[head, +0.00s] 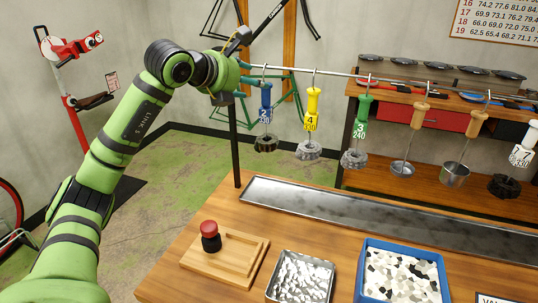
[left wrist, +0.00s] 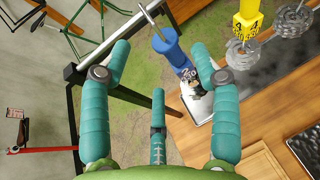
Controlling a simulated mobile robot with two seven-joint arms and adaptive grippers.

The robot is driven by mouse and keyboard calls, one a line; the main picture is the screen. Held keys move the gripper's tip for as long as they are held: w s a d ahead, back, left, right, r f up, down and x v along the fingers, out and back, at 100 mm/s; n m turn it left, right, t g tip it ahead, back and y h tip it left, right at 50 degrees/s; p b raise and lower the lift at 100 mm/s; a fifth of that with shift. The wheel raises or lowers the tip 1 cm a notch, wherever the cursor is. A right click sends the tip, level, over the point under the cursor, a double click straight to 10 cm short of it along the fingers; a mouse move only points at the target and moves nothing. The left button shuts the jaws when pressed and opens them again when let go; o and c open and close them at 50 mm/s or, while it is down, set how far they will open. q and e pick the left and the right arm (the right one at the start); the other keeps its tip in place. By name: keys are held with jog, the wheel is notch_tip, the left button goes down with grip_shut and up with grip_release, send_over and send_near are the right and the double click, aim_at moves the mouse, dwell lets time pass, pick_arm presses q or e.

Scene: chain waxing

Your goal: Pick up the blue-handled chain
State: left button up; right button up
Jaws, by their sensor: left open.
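The blue-handled chain hangs by a hook from the metal rail, its blue handle (head: 265,96) upright and its dark chain coil (head: 265,143) below. My left gripper (head: 250,80) is just left of the handle, near its upper part. In the left wrist view the gripper (left wrist: 160,60) has its teal fingers spread wide, and the blue handle (left wrist: 168,45) shows between and beyond them, nearest the right finger. No finger is seen closed on the handle; exact contact is unclear. My right gripper is in neither view.
The yellow-handled chain (head: 312,105) hangs just right of the blue one, then the green-handled chain (head: 361,120), and tan-handled tools. A long metal trough (head: 380,220) lies on the wooden table below.

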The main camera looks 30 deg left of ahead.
aim_at(263, 106)
pick_arm(q)
jog(key=w+f+p, duration=0.1)
jog(key=w+f, duration=0.1)
jog(key=w+f+p, duration=0.2)
jog(key=w, duration=0.1)
jog(key=shift+w+d+f+p, duration=0.1)
jog(key=shift+w+f+p, duration=0.1)
jog(key=shift+p, duration=0.1)
jog(key=shift+w+f, duration=0.2)
jog(key=shift+w, duration=0.15)
jog(key=shift+s+r, duration=0.1)
grip_shut()
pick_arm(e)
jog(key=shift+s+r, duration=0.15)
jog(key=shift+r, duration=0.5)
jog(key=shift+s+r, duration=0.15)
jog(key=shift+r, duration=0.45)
